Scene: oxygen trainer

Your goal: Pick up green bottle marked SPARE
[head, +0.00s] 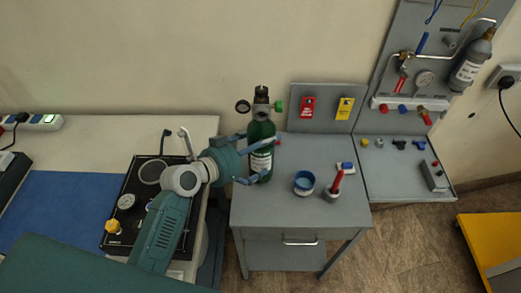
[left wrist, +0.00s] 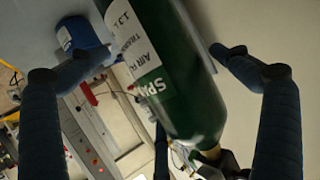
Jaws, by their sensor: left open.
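The green bottle (head: 262,133) stands upright on the grey table, near its back left, with a dark regulator and a green knob on top. Its white label shows in the left wrist view, where the bottle (left wrist: 185,85) fills the middle and the letters "SPA" can be read. My left gripper (head: 267,159) reaches in from the left with its blue fingers spread around the bottle body. In the left wrist view, the fingertips (left wrist: 162,55) lie on either side of the bottle, open. Whether any finger touches it I cannot tell. My right gripper is not in view.
On the grey table (head: 290,220) are a blue-rimmed tub (head: 304,183) and a red-handled item in a cup (head: 334,188). Red and yellow tags (head: 307,108) hang on the board behind. A black panel device (head: 125,205) lies on the left bench, under my arm.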

